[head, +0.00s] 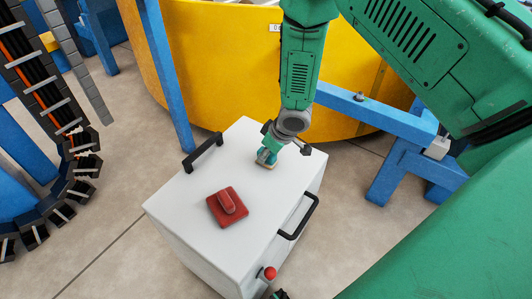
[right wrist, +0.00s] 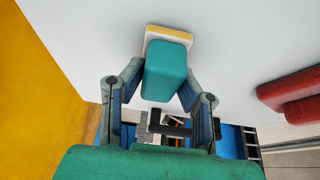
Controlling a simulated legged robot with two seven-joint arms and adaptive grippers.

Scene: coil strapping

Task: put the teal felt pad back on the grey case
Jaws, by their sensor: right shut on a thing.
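The grey case (head: 180,205) is a pale box with black handles, standing on the floor in the middle of the head view. My right gripper (head: 268,153) reaches down over the far right part of its top. It is shut on the teal felt pad (head: 265,163), a teal block with a pale yellow-white base. In the right wrist view the pad (right wrist: 166,75) sits between the two fingers of the gripper (right wrist: 160,88), base toward the case top. The pad is at or just above the case top; I cannot tell whether they touch.
A red block with a raised grip (head: 228,207) lies on the case top, left of and nearer than the pad. A black handle (head: 203,152) rises at the left edge. A yellow round structure (head: 215,70) and a blue frame (head: 375,115) stand behind.

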